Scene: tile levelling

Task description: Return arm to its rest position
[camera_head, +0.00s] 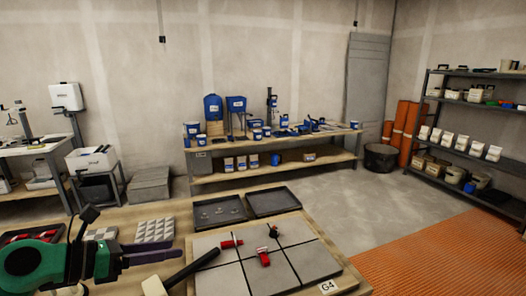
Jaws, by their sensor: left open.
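My left arm comes in from the left edge, with a green joint. Its left gripper (160,254) is open, low over the left part of the wooden bench, with nothing visible between its fingers. Large grey tiles (312,258) lie to its right on the bench, split by dark joints. Two red levelling pieces (263,257) and (231,243) sit on the tiles, and a darker piece with a red part (273,231) is behind them. My right gripper is not in view.
A black and white tool (194,268) lies between the gripper and tiles. Two dark trays (272,203) and (218,212) stand behind the tiles. Patterned grey-white blocks (155,231) and a red-lined case (32,236) are at left. A G4 label (327,287) marks the front tile.

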